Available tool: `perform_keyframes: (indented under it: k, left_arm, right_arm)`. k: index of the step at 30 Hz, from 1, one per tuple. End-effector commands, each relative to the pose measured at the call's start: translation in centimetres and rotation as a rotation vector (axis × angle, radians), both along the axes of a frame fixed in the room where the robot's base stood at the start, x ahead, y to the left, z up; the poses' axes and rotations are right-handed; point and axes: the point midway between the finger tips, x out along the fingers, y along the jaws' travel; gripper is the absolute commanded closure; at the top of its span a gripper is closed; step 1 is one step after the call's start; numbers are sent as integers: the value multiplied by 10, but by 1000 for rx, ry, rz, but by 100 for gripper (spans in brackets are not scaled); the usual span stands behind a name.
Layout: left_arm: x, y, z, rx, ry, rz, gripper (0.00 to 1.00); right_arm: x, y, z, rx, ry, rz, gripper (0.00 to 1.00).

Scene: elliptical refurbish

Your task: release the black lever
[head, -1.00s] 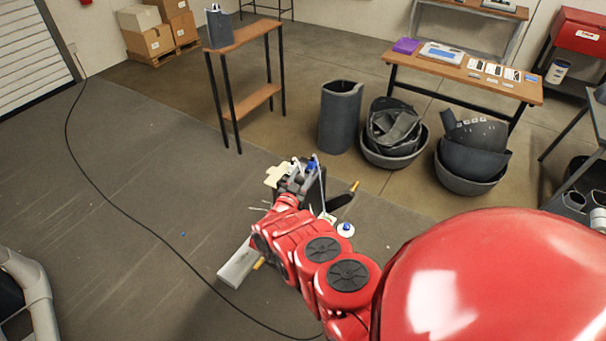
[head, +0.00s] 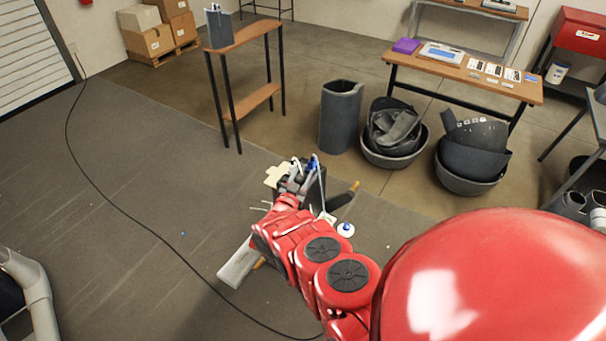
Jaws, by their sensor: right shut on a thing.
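My right gripper (head: 290,183) is at the far end of my red arm, close against a dark boxy machine (head: 316,190) in the middle of the head view. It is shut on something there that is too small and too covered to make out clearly. A black lever-like part with a yellow tip (head: 340,198) sticks out from the machine's right side. I cannot tell if it is the black lever of the task. My wrist and arm hide the machine's front. My left gripper is not in view.
A grey bar (head: 238,264) lies left below the machine. A black cable (head: 115,205) runs across the floor. Behind stand a narrow shelf table (head: 250,33), a grey cylinder (head: 340,115), bins of dark parts (head: 397,160) and a wooden table (head: 440,78). Floor to the left is mostly clear.

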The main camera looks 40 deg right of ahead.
Motion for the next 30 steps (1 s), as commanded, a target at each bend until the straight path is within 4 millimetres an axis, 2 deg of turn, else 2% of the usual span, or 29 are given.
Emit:
perform_keyframes:
  k: [2, 9, 16, 17, 18, 30]
  left_arm:
    - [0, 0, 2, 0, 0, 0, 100]
    - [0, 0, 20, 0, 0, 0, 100]
    - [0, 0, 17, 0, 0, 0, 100]
    - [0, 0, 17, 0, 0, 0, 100]
    - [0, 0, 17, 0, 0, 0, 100]
    - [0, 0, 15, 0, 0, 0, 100]
  right_arm:
    - [0, 0, 2, 1, 2, 1, 100]
    - [0, 0, 31, 0, 0, 0, 100]
    - [1, 0, 30, -2, -5, -1, 100]
    - [1, 0, 31, -2, -5, -1, 53]
    - [1, 0, 31, -2, -5, -1, 46]
    - [-2, 5, 28, 1, -1, 0, 44]
